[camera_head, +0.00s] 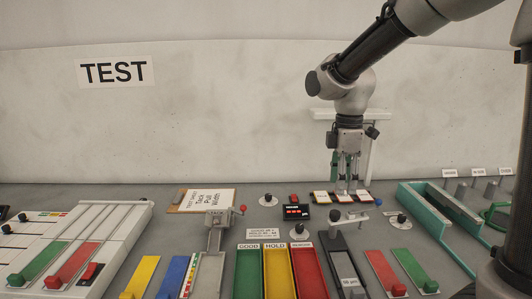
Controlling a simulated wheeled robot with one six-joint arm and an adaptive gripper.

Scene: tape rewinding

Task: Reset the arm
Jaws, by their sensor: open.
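My gripper (347,189) points straight down at the end of my arm, right of centre. It is open, with no object visible between its fingers. Its fingertips are over or just in front of a row of small dark blocks with pale labels (321,196) at the back of the bench. I cannot tell whether the tips touch them. The fingers hide part of this row.
The grey bench (120,192) holds a clipboard (190,201), green (248,270), yellow (278,272) and red (310,270) trays, a green-framed fixture (440,222) and a white slider panel (115,235). A pale stand (374,118) rises behind my gripper.

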